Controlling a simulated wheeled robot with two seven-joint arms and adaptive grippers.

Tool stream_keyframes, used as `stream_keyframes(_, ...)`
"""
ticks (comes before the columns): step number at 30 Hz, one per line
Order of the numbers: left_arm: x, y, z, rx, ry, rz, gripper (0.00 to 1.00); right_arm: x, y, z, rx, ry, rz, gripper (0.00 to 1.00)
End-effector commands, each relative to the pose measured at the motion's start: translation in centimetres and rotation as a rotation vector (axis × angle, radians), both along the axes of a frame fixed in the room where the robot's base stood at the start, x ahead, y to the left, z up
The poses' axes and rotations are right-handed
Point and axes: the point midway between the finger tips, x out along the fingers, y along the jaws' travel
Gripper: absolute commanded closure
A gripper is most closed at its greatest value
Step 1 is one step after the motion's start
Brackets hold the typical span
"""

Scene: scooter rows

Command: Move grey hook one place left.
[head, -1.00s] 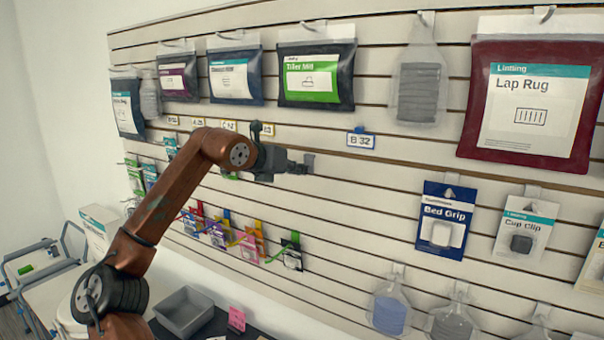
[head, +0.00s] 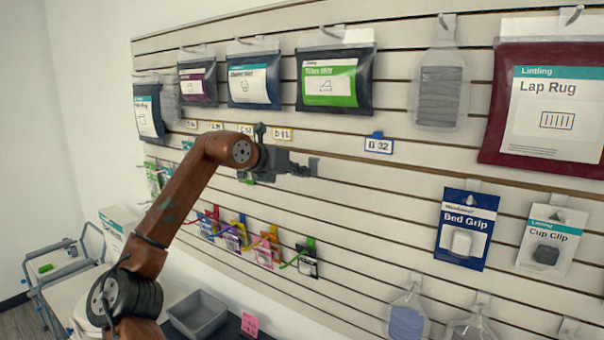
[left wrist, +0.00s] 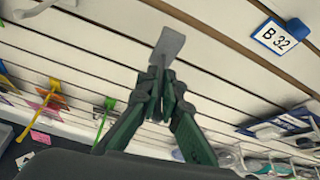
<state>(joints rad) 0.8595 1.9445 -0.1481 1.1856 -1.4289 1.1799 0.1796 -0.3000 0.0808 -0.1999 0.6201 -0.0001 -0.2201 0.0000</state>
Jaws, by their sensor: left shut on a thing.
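My left gripper (head: 300,168) is in front of the slatted wall, left of and below the blue-framed B 32 tag (head: 378,145). It is shut on a small flat grey piece, which looks like the grey hook (head: 314,167). In the left wrist view the fingertips (left wrist: 160,88) pinch this grey hook (left wrist: 168,46), and its flat end points up in the picture. Whether the hook touches the wall, I cannot tell. The B 32 tag also shows at the upper right of the left wrist view (left wrist: 277,36). My right gripper is not in view.
Bagged goods hang above, including a green-labelled pack (head: 335,80) and the Lap Rug (head: 553,100). Below hang small packs on coloured hooks (head: 265,250). Bed Grip (head: 466,228) and Cup Clip (head: 547,240) hang at right. A grey bin (head: 198,315) stands below.

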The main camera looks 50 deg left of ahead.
Motion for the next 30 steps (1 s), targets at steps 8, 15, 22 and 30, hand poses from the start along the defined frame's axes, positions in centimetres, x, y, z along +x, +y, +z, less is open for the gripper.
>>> stream_keyframes(8, 0.0, 0.0, 0.0, 0.017, 0.006, -0.001, 1.00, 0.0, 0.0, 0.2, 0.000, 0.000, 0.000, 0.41)
stream_keyframes(15, 0.0, 0.0, 0.0, 0.017, 0.005, -0.001, 1.00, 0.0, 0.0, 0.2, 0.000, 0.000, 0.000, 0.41)
stream_keyframes(22, 0.3, 0.1, 0.1, 0.017, 0.005, -0.001, 1.00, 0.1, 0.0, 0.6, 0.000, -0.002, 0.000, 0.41)
stream_keyframes(30, 0.9, 0.3, 0.1, 0.017, 0.006, -0.003, 1.00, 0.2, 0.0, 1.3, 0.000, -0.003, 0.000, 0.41)
